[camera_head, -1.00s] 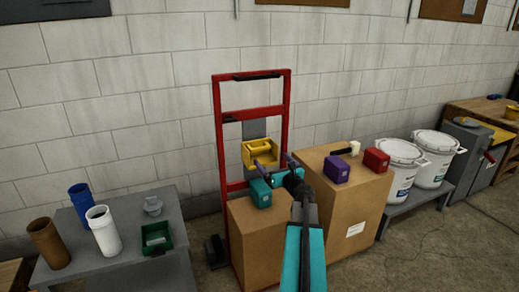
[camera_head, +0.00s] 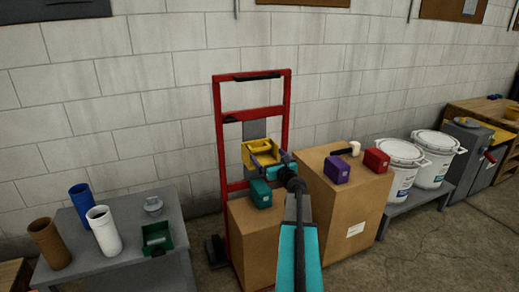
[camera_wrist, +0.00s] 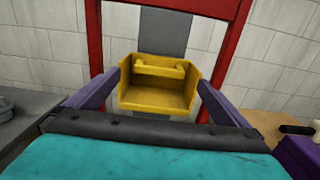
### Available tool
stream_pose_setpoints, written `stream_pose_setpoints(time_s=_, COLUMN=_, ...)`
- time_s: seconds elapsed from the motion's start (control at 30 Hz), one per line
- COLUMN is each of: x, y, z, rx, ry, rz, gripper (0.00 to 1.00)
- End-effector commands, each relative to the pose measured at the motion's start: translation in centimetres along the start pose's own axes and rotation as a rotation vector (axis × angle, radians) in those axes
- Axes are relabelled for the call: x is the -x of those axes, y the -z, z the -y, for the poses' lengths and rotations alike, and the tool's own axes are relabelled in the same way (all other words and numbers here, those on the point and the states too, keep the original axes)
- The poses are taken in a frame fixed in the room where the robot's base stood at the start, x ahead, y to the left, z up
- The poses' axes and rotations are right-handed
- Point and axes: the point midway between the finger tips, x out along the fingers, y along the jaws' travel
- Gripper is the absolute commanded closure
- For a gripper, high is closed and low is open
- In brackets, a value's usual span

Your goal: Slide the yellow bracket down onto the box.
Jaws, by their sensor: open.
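The yellow bracket (camera_head: 262,153) is an open, tray-like piece on the grey upright plate (camera_head: 254,128) of the red hand truck, above the box. It also shows in the wrist view (camera_wrist: 158,100), centred between my fingers. My gripper (camera_head: 267,162) is open, its two purple fingers on either side of the bracket; in the wrist view (camera_wrist: 160,92) small gaps seem to show, and I cannot tell whether they touch. The cardboard box (camera_head: 256,245) stands below, at the foot of the hand truck, with a teal block (camera_head: 260,193) on its top.
A taller cardboard box (camera_head: 345,210) stands to the right, bearing a purple block (camera_head: 336,169), a red block (camera_head: 376,161) and a dark-handled tool (camera_head: 346,150). The hand truck's red frame (camera_head: 219,150) flanks the bracket. A grey table (camera_head: 120,262) with cups stands at left.

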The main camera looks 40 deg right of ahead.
Motion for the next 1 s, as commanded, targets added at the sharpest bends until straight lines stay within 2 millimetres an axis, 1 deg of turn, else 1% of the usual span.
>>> stream_pose_setpoints(time_s=0.03, x=-0.8, y=0.0, z=0.1, rx=0.000, ry=-0.001, rz=0.000, gripper=0.00)
stream_pose_setpoints(time_s=0.1, x=-1.4, y=0.0, z=0.0, rx=0.000, ry=-0.001, rz=0.000, gripper=0.00)
stream_pose_setpoints(time_s=0.7, x=-7.1, y=0.0, z=0.1, rx=0.000, ry=-0.001, rz=0.000, gripper=0.00)
stream_pose_setpoints(time_s=0.9, x=-8.4, y=0.0, z=0.1, rx=0.000, ry=0.000, rz=0.000, gripper=0.00)
stream_pose_setpoints(time_s=1.0, x=-8.8, y=0.0, z=0.1, rx=0.000, ry=0.000, rz=0.000, gripper=0.00)
